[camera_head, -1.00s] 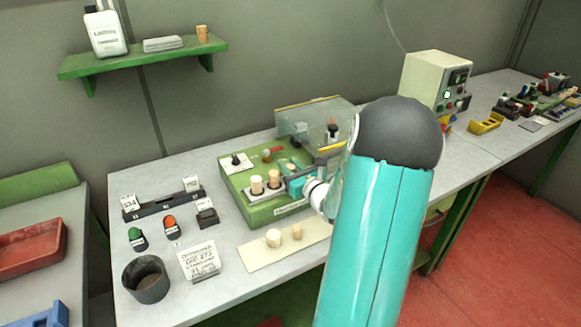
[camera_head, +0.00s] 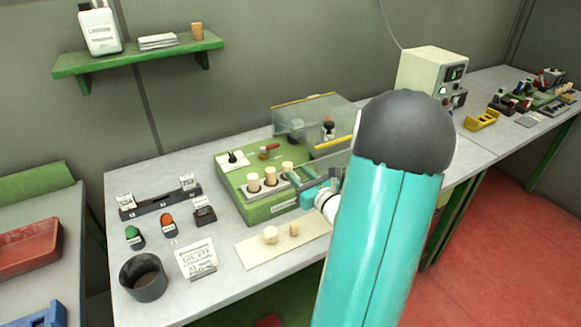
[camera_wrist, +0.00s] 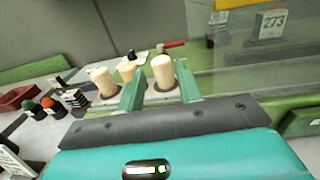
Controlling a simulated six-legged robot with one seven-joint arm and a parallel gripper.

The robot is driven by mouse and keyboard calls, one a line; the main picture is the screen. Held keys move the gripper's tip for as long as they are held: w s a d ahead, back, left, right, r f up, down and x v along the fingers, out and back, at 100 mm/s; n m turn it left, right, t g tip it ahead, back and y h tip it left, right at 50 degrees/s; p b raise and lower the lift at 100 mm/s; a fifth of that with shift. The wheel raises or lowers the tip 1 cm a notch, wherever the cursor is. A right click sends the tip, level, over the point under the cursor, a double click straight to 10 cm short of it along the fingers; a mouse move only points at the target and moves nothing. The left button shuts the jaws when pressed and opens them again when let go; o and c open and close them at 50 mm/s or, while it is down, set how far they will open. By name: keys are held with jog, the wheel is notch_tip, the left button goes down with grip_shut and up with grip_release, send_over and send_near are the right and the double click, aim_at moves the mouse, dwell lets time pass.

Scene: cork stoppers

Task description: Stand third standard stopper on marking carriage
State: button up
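Three pale cork stoppers stand upright in a row on the marking carriage (camera_head: 279,187) of the green machine: left (camera_head: 254,183), middle (camera_head: 270,176) and right (camera_head: 287,168). My gripper (camera_head: 303,178) is just right of and in front of the right stopper. In the wrist view, the green fingers are spread, and the right stopper (camera_wrist: 163,72) shows between and beyond their tips with gaps on both sides. The left (camera_wrist: 102,82) and middle (camera_wrist: 127,70) stoppers stand left of it. The seating of the stoppers' bases is partly hidden.
Two more stoppers, one wide (camera_head: 270,235) and one slim (camera_head: 294,229), stand on a cream mat (camera_head: 262,252) in front. A clear hinged guard (camera_head: 305,118) is raised behind the carriage. A grey cup (camera_head: 144,277) and a written card (camera_head: 197,260) are at front left.

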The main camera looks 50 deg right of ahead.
jog(key=v, duration=0.5)
jog(key=w+a+r+n+g+y, duration=0.1)
jog(key=w+a+r+n+y, duration=0.15)
jog(key=a+n+y, duration=0.4)
jog(key=w+a+r+n+g+y, duration=0.1)
jog(key=w+a+n+g+y, duration=0.2)
jog(key=a, duration=0.7)
jog(key=s+a+n+g+y, duration=0.25)
jog(key=a+n+g, duration=0.25)
jog(key=a+n, duration=0.7)
jog(key=s+a+r+n+g+h, duration=0.2)
jog(key=s+a+n+g+h, duration=0.1)
jog(key=s+a+n+g, duration=0.4)
jog(key=r+n+t+h, duration=0.1)
jog(key=n, duration=0.2)
jog(key=s+r+n+t+h, duration=0.1)
jog(key=r+n+h, duration=0.1)
jog(key=n, duration=0.1)
jog(key=r+n+t+h, duration=0.2)
jog(key=n, duration=0.2)
jog(key=shift+s+a+r, duration=0.1)
jog(key=shift+s+a, duration=0.15)
jog(key=shift+s, duration=0.15)
jog(key=shift+s+d, duration=0.1)
jog(key=shift+s, duration=0.05)
